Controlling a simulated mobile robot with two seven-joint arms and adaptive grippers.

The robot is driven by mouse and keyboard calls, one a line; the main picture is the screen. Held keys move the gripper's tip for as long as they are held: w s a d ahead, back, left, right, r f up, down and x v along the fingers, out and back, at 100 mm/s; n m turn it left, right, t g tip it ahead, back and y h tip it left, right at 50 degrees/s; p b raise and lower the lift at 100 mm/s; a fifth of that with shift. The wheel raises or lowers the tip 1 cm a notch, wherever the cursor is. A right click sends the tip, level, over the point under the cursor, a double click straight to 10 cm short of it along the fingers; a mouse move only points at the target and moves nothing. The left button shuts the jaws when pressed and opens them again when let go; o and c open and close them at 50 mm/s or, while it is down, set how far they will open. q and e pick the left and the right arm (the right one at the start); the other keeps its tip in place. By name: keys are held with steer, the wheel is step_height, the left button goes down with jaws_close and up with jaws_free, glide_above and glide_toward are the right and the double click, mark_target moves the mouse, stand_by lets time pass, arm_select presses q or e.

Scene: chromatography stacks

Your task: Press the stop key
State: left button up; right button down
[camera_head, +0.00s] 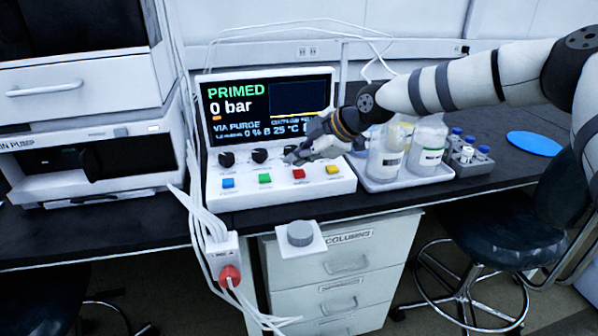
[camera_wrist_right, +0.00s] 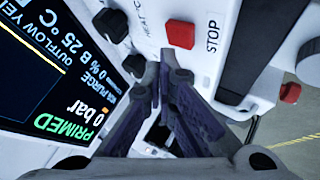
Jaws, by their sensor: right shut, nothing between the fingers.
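The stop key is a small red square key (camera_head: 299,174) on the sloped front of the white control box (camera_head: 250,196), between the green and yellow keys. In the right wrist view the red key (camera_wrist_right: 180,33) shows with the word STOP printed beside it. My right gripper (camera_head: 292,158) reaches in from the right, with its fingertips just behind and above the red key, near the row of black knobs. In the wrist view its shut, empty fingers (camera_wrist_right: 165,75) point toward the panel, and a gap shows between them and the red key. My left gripper is not in view.
The box's screen (camera_head: 268,108) reads PRIMED and 0 bar. Blue (camera_head: 228,183), green (camera_head: 265,179) and yellow (camera_head: 333,170) keys flank the red one. A tray of bottles (camera_head: 390,180) stands close on the right. Several cables hang at the box's left.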

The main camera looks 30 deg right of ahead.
mark_target(298, 174)
steer(key=shift+f, duration=0.15)
steer(key=shift+f, duration=0.3)
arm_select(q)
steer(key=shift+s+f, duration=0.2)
arm_select(e)
steer(key=shift+f, duration=0.55)
stand_by(0.4)
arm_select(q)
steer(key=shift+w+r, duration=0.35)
arm_select(e)
steer(key=shift+r, duration=1)
steer(key=shift+r+p, duration=0.85)
steer(key=shift+r, duration=1.75)
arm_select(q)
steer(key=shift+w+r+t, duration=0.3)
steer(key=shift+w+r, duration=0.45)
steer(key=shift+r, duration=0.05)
arm_select(e)
steer(key=shift+f, duration=0.1)
